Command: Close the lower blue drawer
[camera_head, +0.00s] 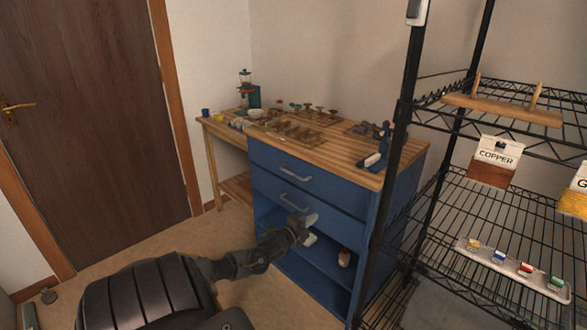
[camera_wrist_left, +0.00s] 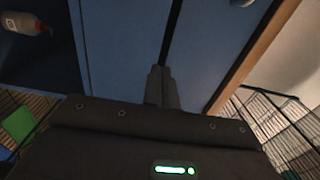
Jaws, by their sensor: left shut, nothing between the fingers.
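The blue cabinet holds two drawers under a wooden top. The lower blue drawer (camera_head: 332,217) has a silver handle (camera_head: 294,203), and the upper blue drawer (camera_head: 333,185) is just above it. The lower front looks nearly flush with the upper; I cannot tell if a small gap remains. My left gripper (camera_head: 310,228) is in front of the lower drawer's bottom edge, below its handle. In the left wrist view my left gripper (camera_wrist_left: 162,78) has its fingers together and empty, over the blue fronts. Contact is unclear. My right gripper is out of view.
An open shelf (camera_head: 325,258) below the drawers holds a small bottle (camera_head: 344,257). A black wire rack (camera_head: 480,220) stands close on the right. The wooden worktop (camera_head: 345,150) carries tools and small parts.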

